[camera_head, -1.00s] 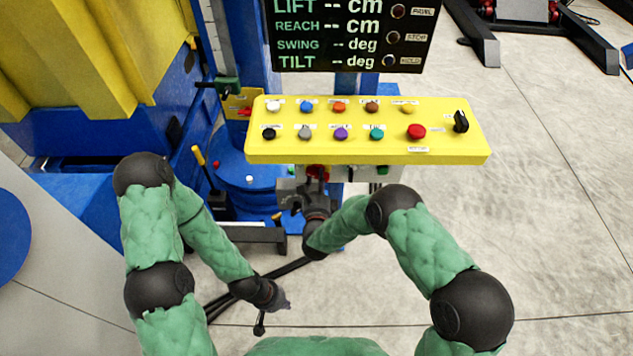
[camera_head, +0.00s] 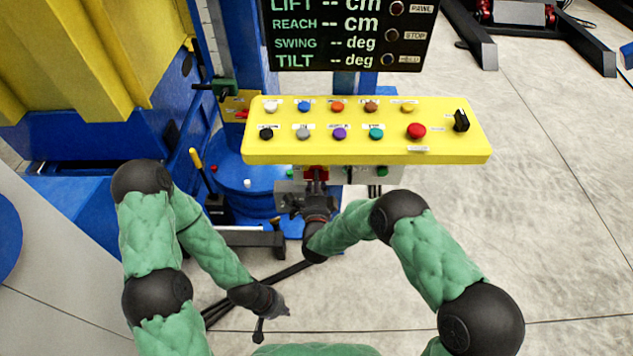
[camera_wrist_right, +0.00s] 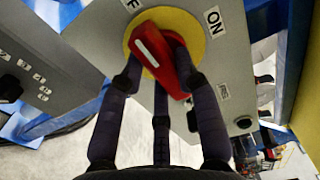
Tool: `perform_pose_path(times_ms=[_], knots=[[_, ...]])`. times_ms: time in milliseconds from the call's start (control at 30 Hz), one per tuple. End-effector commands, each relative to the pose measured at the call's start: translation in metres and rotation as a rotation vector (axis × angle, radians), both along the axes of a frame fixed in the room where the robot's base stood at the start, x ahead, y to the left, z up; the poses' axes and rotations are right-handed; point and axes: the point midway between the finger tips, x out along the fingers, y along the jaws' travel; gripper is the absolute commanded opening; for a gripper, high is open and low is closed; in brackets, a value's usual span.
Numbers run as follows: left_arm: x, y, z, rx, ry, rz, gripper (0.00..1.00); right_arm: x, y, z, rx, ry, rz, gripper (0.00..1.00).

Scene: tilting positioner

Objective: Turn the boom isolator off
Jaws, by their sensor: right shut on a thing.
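The boom isolator is a red handle (camera_wrist_right: 163,55) on a round yellow plate (camera_wrist_right: 192,24) on a grey box face. In the right wrist view, the handle leans from upper left to lower right. Its white-marked end points up-left, near a partly cut-off label ending in F; the ON label (camera_wrist_right: 213,20) is to the right. My right gripper (camera_wrist_right: 160,80) is shut on the handle, fingers on both sides. In the head view my right gripper (camera_head: 316,192) is below the yellow panel, and the handle is mostly hidden. My left gripper (camera_head: 273,314) hangs low, its fingers apart and empty.
The yellow button panel (camera_head: 470,147) overhangs my right gripper, with a black display (camera_head: 335,50) above. A lever with a yellow grip (camera_head: 196,158) and blue machinery stand to the left. Open concrete floor (camera_head: 560,200) lies to the right.

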Motion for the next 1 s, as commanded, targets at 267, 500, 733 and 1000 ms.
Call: perform_pose_path(times_ms=[267, 500, 733, 1000], knots=[[0.0, 0.0, 0.0, 0.0, 0.0, 0.0, 0.0, 0.0, 0.001, 0.0, -0.007, 0.0, 0.003, 0.0], [0.0, 0.0, 0.0, 0.0, 0.0, 0.0, 0.0, 0.0, 0.001, 0.0, -0.006, 0.0, 0.003, 0.57], [0.0, 0.0, 0.0, 0.0, 0.0, 0.0, 0.0, 0.0, 0.0, 0.0, -0.005, 0.0, 0.001, 0.57], [0.0, 0.0, 0.0, 0.0, 0.0, 0.0, 0.0, -0.019, 0.001, 0.0, -0.004, 0.001, 0.003, 0.57]])
